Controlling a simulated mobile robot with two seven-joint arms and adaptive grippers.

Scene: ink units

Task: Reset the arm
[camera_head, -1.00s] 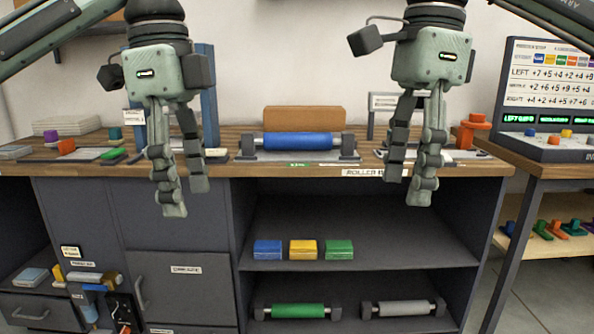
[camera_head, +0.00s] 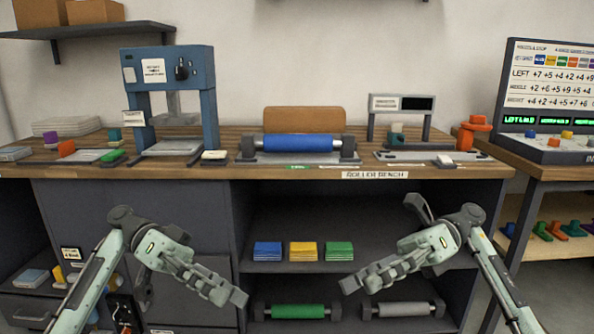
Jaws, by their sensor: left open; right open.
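My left gripper (camera_head: 238,298) is low in front of the bench cabinet at the left of centre. It is empty and points right and down. My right gripper (camera_head: 348,285) is low in front of the open shelves at the right of centre, empty and pointing left. Both are open by their look, though their fingers overlap from this side. They face each other with a gap between them, and neither touches anything that I can see.
A blue roller (camera_head: 298,143) sits in a holder on the wooden bench top (camera_head: 300,171). A blue press frame (camera_head: 207,117) stands left of it. Blue, yellow (camera_head: 303,251) and green stacks lie on the middle shelf, with a green roller (camera_head: 298,311) and a grey roller (camera_head: 398,309) below.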

